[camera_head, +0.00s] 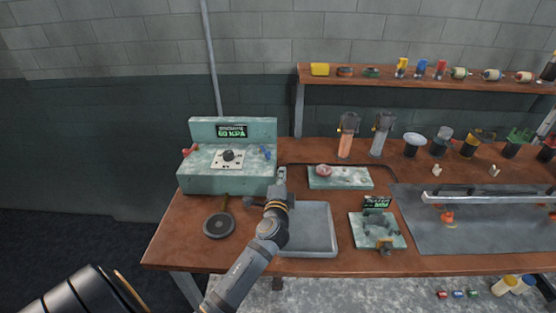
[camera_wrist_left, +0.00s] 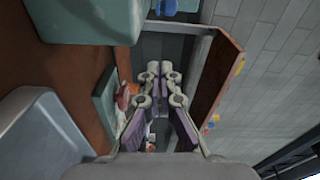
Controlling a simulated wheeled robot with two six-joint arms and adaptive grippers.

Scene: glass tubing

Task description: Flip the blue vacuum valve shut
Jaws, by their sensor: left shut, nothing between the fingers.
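The blue valve (camera_head: 266,153) sits on the right side of the top of the pale green control box (camera_head: 203,184). A blue part, likely this valve, shows at the top edge of the wrist view (camera_wrist_left: 168,6). My left gripper (camera_head: 281,174) is just right of and in front of the box's right end, apart from the valve. Its fingers are shut and empty; their tips are together in the wrist view (camera_wrist_left: 160,70). A red valve (camera_head: 190,150) is at the box's left end. My right gripper is out of view.
A display reading about 60 kPa (camera_head: 231,131) tops the box, with a black knob (camera_head: 229,155) below. A grey tray (camera_head: 318,240) and a round black pan (camera_head: 218,225) lie in front. A pale green block (camera_head: 350,180) stands right of the gripper.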

